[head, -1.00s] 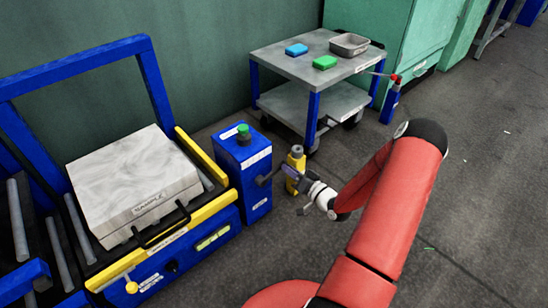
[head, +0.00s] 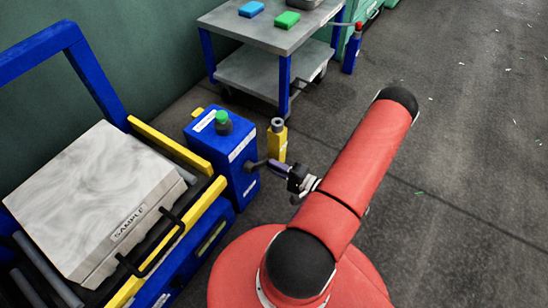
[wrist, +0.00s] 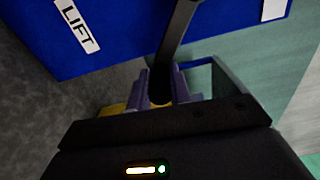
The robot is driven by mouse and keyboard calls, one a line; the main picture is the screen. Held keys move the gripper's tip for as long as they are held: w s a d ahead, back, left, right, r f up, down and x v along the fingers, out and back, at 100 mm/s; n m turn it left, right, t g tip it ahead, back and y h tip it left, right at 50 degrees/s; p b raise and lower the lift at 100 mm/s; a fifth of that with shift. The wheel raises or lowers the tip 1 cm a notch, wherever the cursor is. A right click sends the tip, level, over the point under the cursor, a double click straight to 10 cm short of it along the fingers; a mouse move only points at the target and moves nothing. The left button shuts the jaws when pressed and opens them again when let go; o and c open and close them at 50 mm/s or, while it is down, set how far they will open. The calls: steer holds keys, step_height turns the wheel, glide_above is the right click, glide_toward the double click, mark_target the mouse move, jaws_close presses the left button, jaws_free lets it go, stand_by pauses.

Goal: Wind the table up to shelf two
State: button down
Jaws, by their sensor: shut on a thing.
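In the head view, a blue box (head: 222,150) with a green knob (head: 222,122) on top stands right of the yellow-edged table. In the wrist view its side (wrist: 110,30) bears a LIFT label. A dark crank (head: 254,165) sticks out of its right side, and its arm also shows in the wrist view (wrist: 180,28). My gripper (head: 274,166) is shut on the crank's handle, which sits between the fingers in the wrist view (wrist: 178,85). The table with yellow rails (head: 168,147) carries a pale block (head: 85,205) labelled SAMPLE; its height marks are not readable.
A yellow post or bottle (head: 277,142) stands just behind my gripper. A grey two-level trolley (head: 250,72) with a blue block (head: 251,9) and a green block (head: 286,19) is behind.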

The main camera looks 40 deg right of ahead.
steer(key=shift+s+a+f+m, duration=0.15)
steer(key=shift+a+f+m, duration=0.15)
steer(key=shift+f+m, duration=0.3)
steer(key=shift+s+a+f+m, duration=0.15)
steer(key=shift+a+f+m, duration=0.2)
steer(key=shift+m, duration=0.35)
steer(key=c, duration=1.3)
jaws_free()
steer(key=v, duration=0.7)
steer(key=shift+s+p, duration=0.3)
steer(key=shift+s, duration=0.05)
steer(key=shift+r, duration=0.1)
